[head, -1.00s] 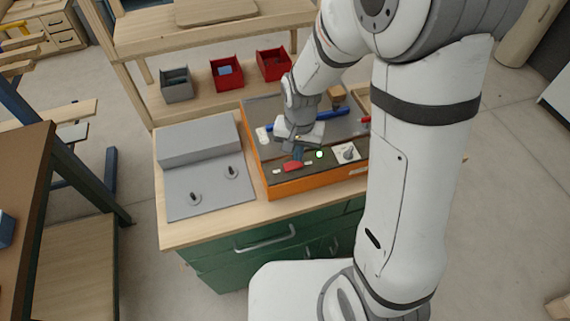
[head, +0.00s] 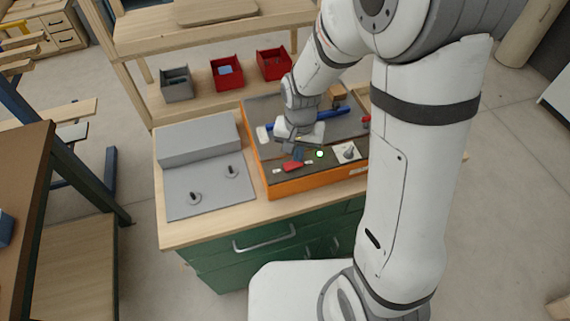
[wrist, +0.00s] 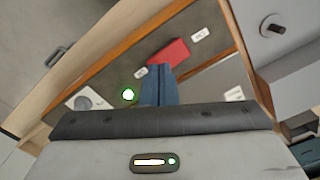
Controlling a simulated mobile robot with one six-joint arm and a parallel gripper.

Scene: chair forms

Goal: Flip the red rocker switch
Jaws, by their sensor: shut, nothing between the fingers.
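The red rocker switch (head: 293,167) sits on the dark top of the orange-sided panel box (head: 318,181). In the wrist view the red rocker (wrist: 168,57) lies just beyond my fingertips, with a small white label on each side. My gripper (head: 298,154) is shut and empty, pointing down at the panel close behind the rocker. In the wrist view its blue fingers (wrist: 158,72) are together, their tips right at the rocker's near edge. I cannot tell whether they touch it. A lit green lamp (head: 319,154) is to the right of the rocker.
A knob on a white plate (head: 347,153) is right of the lamp. A blue bar (head: 339,126) lies behind on the box. A grey panel with two small levers (head: 209,189) stands to the left. Red and grey bins (head: 226,72) are on the shelf behind.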

